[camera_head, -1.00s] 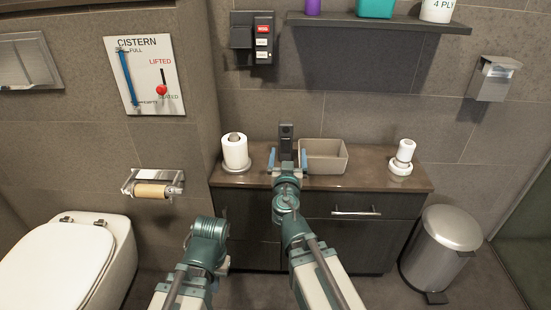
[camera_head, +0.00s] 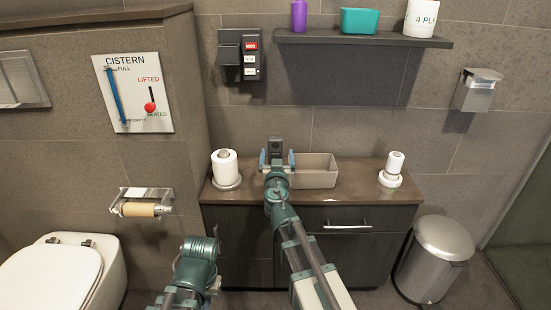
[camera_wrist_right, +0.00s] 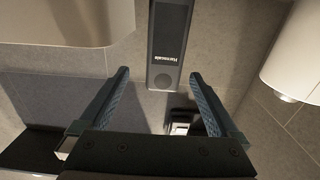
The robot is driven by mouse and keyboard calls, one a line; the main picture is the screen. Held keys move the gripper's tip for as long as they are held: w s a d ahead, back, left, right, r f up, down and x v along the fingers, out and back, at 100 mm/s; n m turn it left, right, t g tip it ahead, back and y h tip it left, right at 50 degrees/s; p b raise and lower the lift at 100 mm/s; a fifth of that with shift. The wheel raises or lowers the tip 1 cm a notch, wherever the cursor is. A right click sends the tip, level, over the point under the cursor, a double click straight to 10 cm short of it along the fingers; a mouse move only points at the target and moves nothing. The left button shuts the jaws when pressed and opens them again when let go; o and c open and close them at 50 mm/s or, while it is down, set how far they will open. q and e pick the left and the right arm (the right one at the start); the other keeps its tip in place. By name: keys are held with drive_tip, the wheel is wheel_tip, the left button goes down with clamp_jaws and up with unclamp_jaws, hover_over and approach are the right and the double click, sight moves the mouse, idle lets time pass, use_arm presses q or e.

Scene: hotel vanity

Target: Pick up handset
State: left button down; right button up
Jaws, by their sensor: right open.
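The handset (camera_head: 275,146) is a dark upright bar at the back of the vanity top, left of a beige box. In the right wrist view the handset (camera_wrist_right: 165,48) is dark grey with white lettering and a round spot near its end. My right gripper (camera_head: 277,160) is open, with its blue fingers on either side of the handset. In the wrist view, gaps show between the handset's end and both fingers. My left arm (camera_head: 198,252) is low at the left, and its gripper fingers do not show.
The beige box (camera_head: 318,171) stands close right of the handset, and a paper roll (camera_head: 225,166) stands to the left. A white object (camera_head: 393,169) is at the vanity's right. A dark shelf (camera_head: 363,40) and a wall unit (camera_head: 241,55) are above.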

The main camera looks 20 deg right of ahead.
sight(275, 149)
drive_tip(key=x, duration=0.5)
drive_tip(key=shift+w+a+f, duration=0.2)
drive_tip(key=shift+a, duration=0.05)
drive_tip(key=shift+s, duration=0.1)
clamp_jaws()
drive_tip(key=shift+r, duration=0.15)
